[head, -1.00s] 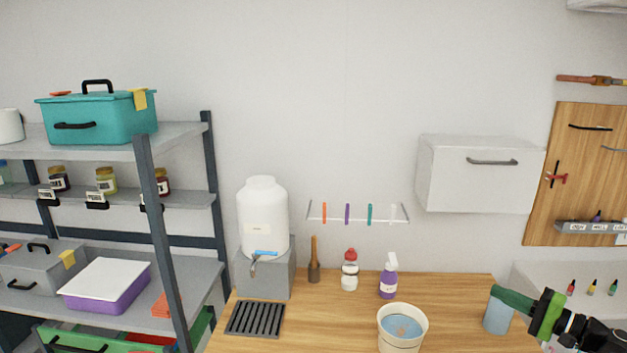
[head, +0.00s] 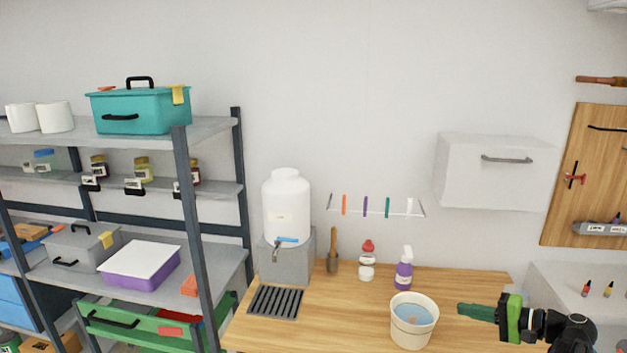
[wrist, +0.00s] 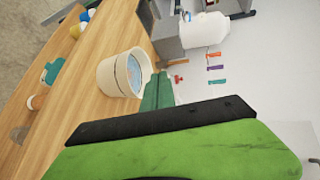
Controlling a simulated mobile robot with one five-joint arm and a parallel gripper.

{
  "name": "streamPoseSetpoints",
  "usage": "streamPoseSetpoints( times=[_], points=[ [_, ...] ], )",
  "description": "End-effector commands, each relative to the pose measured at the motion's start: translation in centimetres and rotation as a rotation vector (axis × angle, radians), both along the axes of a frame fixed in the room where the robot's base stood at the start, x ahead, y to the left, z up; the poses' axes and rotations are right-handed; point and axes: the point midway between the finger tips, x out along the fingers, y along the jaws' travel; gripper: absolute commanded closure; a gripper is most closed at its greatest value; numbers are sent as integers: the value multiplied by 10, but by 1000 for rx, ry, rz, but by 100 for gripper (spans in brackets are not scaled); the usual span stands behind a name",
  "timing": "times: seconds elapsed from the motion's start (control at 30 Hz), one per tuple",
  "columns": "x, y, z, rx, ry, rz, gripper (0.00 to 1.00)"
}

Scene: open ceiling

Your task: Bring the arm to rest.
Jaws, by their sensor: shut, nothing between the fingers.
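My gripper (head: 476,311) is at the lower right of the head view, with green fingers pointing left over the wooden table. The fingers are together with nothing between them. In the wrist view my gripper (wrist: 158,92) shows as green fingers beyond a black and bright green body. A cream bucket (head: 413,322) with blue contents stands on the table just left of the fingertips, apart from them in the head view. It also shows in the wrist view (wrist: 112,76).
The wooden table (head: 340,325) holds a white dispenser (head: 287,210), a dark grate (head: 275,302), a purple spray bottle (head: 404,270) and a red-capped bottle (head: 367,262). A shelf rack (head: 205,250) stands at left. A white wall cabinet (head: 495,172) hangs above right.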

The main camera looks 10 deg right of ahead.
Motion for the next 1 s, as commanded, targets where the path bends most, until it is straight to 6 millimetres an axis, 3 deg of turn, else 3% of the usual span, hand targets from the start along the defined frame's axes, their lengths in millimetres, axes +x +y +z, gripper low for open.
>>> streamPoseSetpoints(
  times=[0.17, 0.3, 0.4, 0.5, 0.7, 0.87, 1.0],
  points=[
    [38, 80, -44, -126, 156, 149, 100],
    [60, 172, -94, -329, 320, 329, 100],
    [64, 231, -125, -513, 419, 457, 100],
    [63, 274, -146, -690, 480, 559, 100],
    [58, 331, -166, -984, 530, 701, 100],
    [54, 364, -170, -1190, 530, 778, 100],
    [52, 364, -215, -1213, 541, 787, 100]
  ],
)
